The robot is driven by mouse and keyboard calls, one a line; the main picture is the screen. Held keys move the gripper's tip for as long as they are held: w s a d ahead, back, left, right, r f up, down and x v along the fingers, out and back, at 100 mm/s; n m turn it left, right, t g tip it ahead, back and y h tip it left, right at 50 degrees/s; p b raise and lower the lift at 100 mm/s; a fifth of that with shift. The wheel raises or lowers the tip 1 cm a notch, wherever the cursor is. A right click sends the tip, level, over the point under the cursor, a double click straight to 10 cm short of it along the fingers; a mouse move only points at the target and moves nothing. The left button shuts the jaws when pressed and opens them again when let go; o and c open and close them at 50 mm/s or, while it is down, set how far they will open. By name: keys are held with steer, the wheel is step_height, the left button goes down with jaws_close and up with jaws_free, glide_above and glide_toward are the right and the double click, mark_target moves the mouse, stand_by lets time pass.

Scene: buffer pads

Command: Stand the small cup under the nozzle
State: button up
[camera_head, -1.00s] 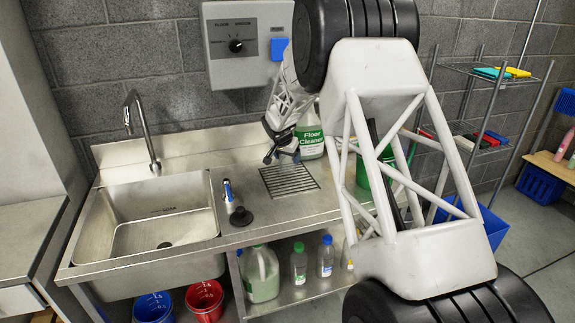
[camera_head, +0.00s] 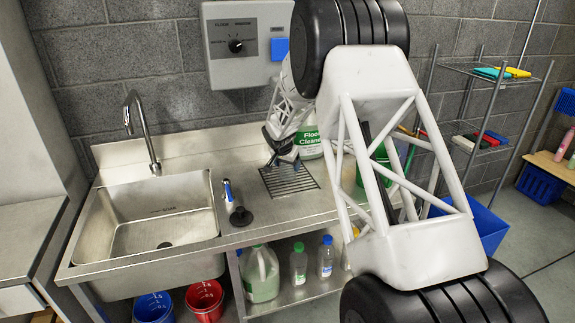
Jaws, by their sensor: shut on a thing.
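My gripper (camera_head: 279,160) is low over the drain grate (camera_head: 290,181) on the steel counter, near the grate's back edge. It is shut on a small, pale thing that looks like the small cup; the fingers mostly hide it, and I cannot tell whether it touches the grate. The grey wall dispenser (camera_head: 222,62), with a dial and a blue push plate (camera_head: 280,49), is above the counter. My arm covers the dispenser's right side, and I cannot make out its nozzle.
A Floor Cleaner jug (camera_head: 308,146) stands close behind and right of my gripper. A green bucket (camera_head: 376,168) is farther right. A spray-type bottle (camera_head: 228,196) and a black stopper (camera_head: 241,217) stand left of the grate, beside the sink (camera_head: 160,225).

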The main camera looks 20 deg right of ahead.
steer(key=shift+f, duration=0.15)
steer(key=o, duration=1)
steer(key=shift+c, duration=0.2)
steer(key=v, duration=1.1)
steer(key=shift+r, duration=0.4)
steer(key=shift+s+a+r, duration=0.1)
steer(key=shift+s+r, duration=0.05)
steer(key=shift+r, duration=0.1)
